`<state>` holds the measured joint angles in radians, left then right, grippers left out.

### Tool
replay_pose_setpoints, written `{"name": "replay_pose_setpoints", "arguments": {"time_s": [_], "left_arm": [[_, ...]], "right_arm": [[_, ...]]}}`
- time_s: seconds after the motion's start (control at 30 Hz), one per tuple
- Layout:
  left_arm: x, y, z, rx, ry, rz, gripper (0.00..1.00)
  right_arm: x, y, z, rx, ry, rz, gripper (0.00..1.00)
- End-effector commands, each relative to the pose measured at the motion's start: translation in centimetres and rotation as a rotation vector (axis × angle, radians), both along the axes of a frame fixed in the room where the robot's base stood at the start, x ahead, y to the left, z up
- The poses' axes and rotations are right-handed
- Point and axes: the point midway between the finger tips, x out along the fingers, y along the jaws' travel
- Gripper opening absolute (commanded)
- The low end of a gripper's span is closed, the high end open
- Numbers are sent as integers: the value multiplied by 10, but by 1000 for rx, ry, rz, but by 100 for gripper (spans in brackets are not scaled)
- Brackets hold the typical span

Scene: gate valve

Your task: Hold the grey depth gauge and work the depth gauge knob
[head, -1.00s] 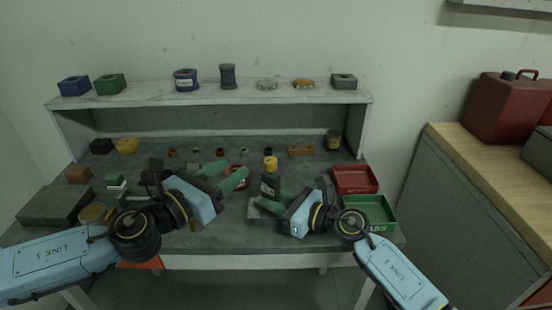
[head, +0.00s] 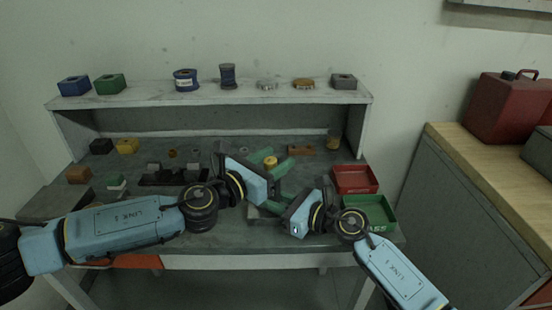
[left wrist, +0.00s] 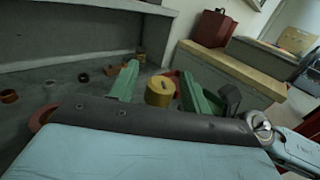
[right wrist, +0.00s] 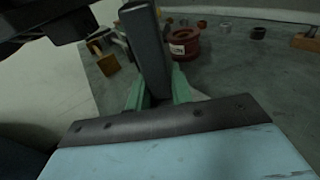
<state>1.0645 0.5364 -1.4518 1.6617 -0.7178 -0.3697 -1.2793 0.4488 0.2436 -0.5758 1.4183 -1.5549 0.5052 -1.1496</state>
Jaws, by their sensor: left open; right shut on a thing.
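The yellow depth gauge knob (head: 270,162) shows in the head view between the green fingers of my left gripper (head: 272,160). In the left wrist view the knob (left wrist: 160,91) also lies between the two open fingers, with gaps at its sides. The dark grey depth gauge (right wrist: 148,52) stands between the fingers of my right gripper (right wrist: 158,85), which is shut on it. In the head view my left gripper hides most of the gauge body.
A red tray (head: 354,179) and a green tray (head: 370,210) lie at the bench's right. A red spool (right wrist: 185,43) stands beyond the gauge. A raised shelf (head: 210,96) runs along the back. Several small blocks and rings lie at the left and back.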

Motion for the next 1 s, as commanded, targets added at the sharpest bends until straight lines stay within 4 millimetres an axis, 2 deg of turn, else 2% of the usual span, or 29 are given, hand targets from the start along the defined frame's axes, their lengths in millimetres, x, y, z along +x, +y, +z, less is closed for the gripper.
{"name": "replay_pose_setpoints", "arguments": {"time_s": [0.4, 0.77, 1.0], "left_arm": [[6, -6, 1, -1, -1, 0, 48], [6, -6, 0, 0, 0, 0, 3], [7, -6, 1, -2, -1, 22, 3]], "right_arm": [[0, 0, -2, -3, 3, 0, 9], [0, 0, -2, -3, 3, 0, 9], [0, 0, -2, -3, 3, 0, 9]]}}
